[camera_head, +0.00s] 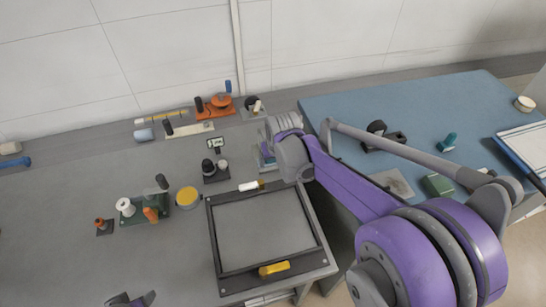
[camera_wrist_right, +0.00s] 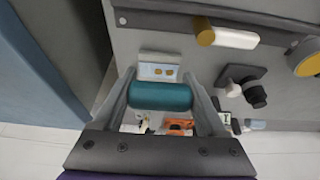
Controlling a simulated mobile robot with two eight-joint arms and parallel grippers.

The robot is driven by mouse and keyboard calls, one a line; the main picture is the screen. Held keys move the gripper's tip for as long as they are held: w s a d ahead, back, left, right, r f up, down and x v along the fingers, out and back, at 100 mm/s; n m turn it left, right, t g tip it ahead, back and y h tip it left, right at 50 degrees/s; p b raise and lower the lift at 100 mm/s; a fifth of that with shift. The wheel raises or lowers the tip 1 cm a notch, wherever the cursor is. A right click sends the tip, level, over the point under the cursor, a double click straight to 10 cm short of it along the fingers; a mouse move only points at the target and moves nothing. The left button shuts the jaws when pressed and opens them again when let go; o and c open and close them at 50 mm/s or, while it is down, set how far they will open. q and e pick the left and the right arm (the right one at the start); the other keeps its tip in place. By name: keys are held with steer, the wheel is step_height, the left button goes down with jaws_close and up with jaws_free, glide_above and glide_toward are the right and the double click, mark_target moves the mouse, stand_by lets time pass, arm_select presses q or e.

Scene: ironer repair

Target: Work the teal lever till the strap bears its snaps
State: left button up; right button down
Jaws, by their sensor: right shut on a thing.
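The teal lever's handle (camera_wrist_right: 160,96) is a thick teal cylinder lying crosswise in the right wrist view. My right gripper (camera_wrist_right: 161,88) has one finger at each end of it and is shut on it. Just beyond the handle is a pale plate (camera_wrist_right: 158,72) with two gold round spots, which may be the snaps; I cannot make out the strap clearly. In the head view my right gripper (camera_head: 282,148) is over a small fixture (camera_head: 265,157) near the grey bench's right edge, and its wrist hides the lever. Only part of my left gripper (camera_head: 131,300) shows at the bottom edge.
A dark frame (camera_head: 214,240) with a yellow handle (camera_head: 274,268) lies in front of the fixture. A dark knob block (camera_head: 215,172) stands left of it, and an orange device (camera_head: 215,106) is behind. A blue-topped table (camera_head: 440,110) stands right. The bench's left front is mostly clear.

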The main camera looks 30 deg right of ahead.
arm_select(q)
steer(key=shift+s+f, duration=0.15)
steer(key=shift+f, duration=0.4)
arm_select(e)
steer(key=shift+s+f+t, duration=0.1)
steer(key=shift+f+t, duration=0.2)
steer(key=shift+f, duration=0.3)
arm_select(q)
steer(key=shift+s+f+b, duration=0.25)
steer(key=shift+f+b, duration=0.3)
steer(key=shift+b, duration=0.15)
arm_select(e)
steer(key=shift+f, duration=0.7)
steer(key=shift+c, duration=1.4)
jaws_free()
arm_select(q)
steer(key=shift+w, duration=0.15)
arm_select(e)
steer(key=shift+o, duration=1.4)
steer(key=shift+w, duration=0.25)
arm_select(q)
steer(key=shift+w+r+p, duration=0.15)
steer(key=shift+r+p, duration=0.35)
steer(key=shift+r, duration=0.15)
arm_select(e)
steer(key=d+v, duration=0.1)
steer(key=v, duration=0.9)
steer(key=shift+a+r, duration=0.35)
steer(key=shift+a, duration=0.2)
